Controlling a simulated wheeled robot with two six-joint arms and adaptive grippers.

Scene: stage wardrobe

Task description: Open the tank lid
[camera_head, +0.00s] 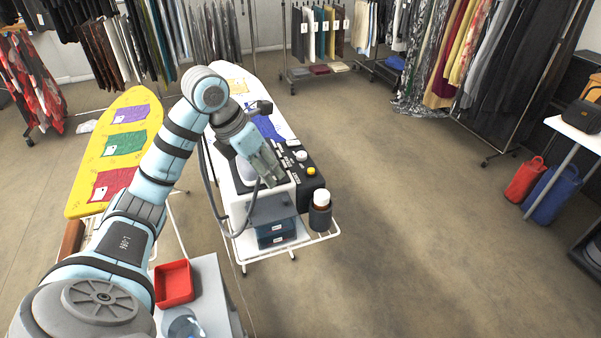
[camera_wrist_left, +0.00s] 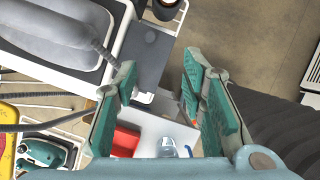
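The steam station (camera_head: 290,180) stands on the end of the white ironing board, with a white housing and a black control strip with knobs. A flat grey panel with a small round spot (camera_wrist_left: 150,40) forms its near end; it looks like the tank lid and lies flat, apparently closed. The panel's dark grey front shows in the head view (camera_head: 270,208). A grey iron (camera_wrist_left: 55,35) rests on the station. My left gripper (camera_head: 268,170) is open and empty above the station, its fingers (camera_wrist_left: 158,68) apart and the panel seen between them. Contact cannot be told. My right gripper is not in view.
Blue boxes (camera_head: 276,236) are below. A red tray (camera_head: 173,284) and a clear jug (camera_head: 182,324) stand on a side table. A yellow ironing board (camera_head: 125,145) is left. The floor to the right is free.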

